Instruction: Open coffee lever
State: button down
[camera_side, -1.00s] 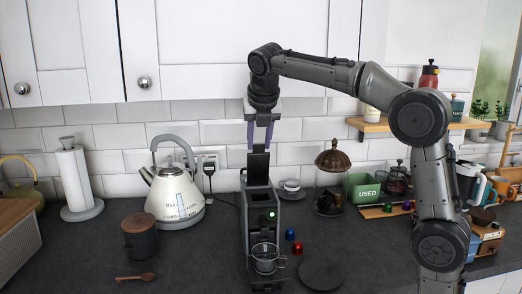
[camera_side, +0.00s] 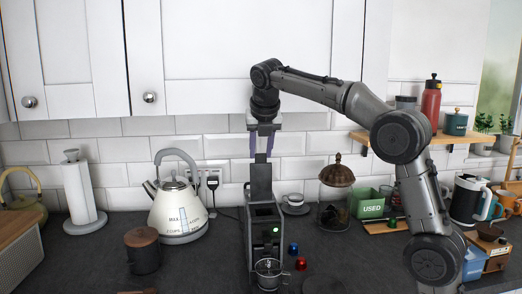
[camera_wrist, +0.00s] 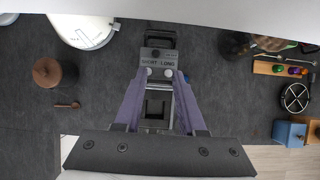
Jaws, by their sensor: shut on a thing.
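The coffee machine (camera_side: 263,237) is a narrow dark unit with a green light, standing on the worktop. Its flat dark lever (camera_side: 262,182) stands upright at the top. My gripper (camera_side: 262,155) reaches down from above with purple fingers. It is shut on the lever's upper end. In the wrist view, my gripper (camera_wrist: 159,75) has its fingertips close together over the machine, near a panel (camera_wrist: 158,55) marked SHORT and LONG. The exact contact on the lever is too small to make out. A glass cup (camera_side: 269,272) sits at the front of the machine.
A white kettle (camera_side: 178,210) and a lidded dark canister (camera_side: 142,250) stand to the left. Blue and red capsules (camera_side: 301,264), a cup on a saucer (camera_side: 294,203) and a domed glass jar (camera_side: 335,208) are to the right. White cupboards (camera_side: 240,60) hang above my gripper.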

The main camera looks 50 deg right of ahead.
jog(key=shift+c, duration=2.4)
grip_release()
jog(key=v, duration=1.4)
